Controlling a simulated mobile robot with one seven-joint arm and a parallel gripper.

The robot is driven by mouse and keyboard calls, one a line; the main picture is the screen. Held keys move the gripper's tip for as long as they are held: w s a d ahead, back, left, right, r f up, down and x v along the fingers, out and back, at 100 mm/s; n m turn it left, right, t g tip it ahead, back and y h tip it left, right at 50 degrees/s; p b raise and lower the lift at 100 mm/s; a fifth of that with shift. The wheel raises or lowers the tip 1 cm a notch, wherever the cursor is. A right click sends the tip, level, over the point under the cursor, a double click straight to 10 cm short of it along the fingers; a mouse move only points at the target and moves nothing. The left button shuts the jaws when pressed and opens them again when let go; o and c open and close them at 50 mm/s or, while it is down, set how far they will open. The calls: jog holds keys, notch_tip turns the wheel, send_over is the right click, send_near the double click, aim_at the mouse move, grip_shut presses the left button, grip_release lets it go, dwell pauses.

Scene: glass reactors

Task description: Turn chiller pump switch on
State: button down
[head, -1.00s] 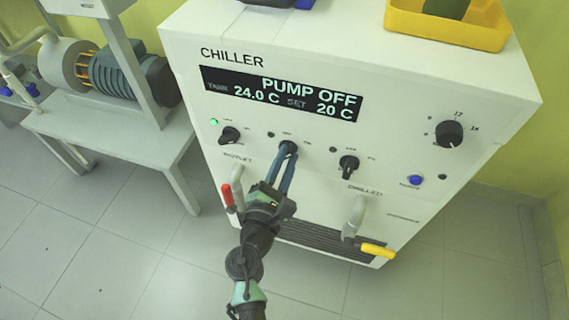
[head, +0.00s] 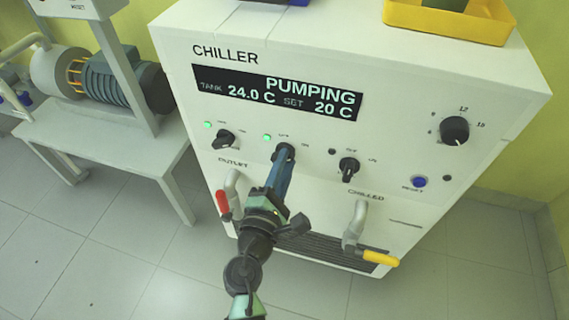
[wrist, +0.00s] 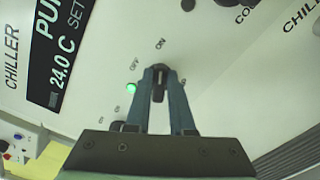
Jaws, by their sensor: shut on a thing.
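The white chiller (head: 230,75) fills the middle of the head view. Its display (head: 290,95) reads PUMPING, tank 24.0 C, set 20 C. The middle black rotary switch (wrist: 158,82) sits between the blue fingers of my gripper (wrist: 158,78). My gripper (head: 283,152) also shows in the head view, shut on that switch and mostly hiding it. A green lamp (head: 267,138) glows at the upper left of this switch, and the same lamp is lit in the wrist view (wrist: 131,88).
Black knobs stand left (head: 223,139) and right (head: 349,168) of the held switch. Below are a red-handled outlet valve (head: 222,203) and a yellow-handled chilled valve (head: 379,258). A blue reset button (head: 419,182) is at right. A pump motor (head: 125,80) stands on a bench at left.

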jog(key=c, duration=0.8)
grip_release()
jog(key=shift+s, duration=0.1)
jog(key=v, duration=1.3)
jog(key=shift+p, duration=0.4)
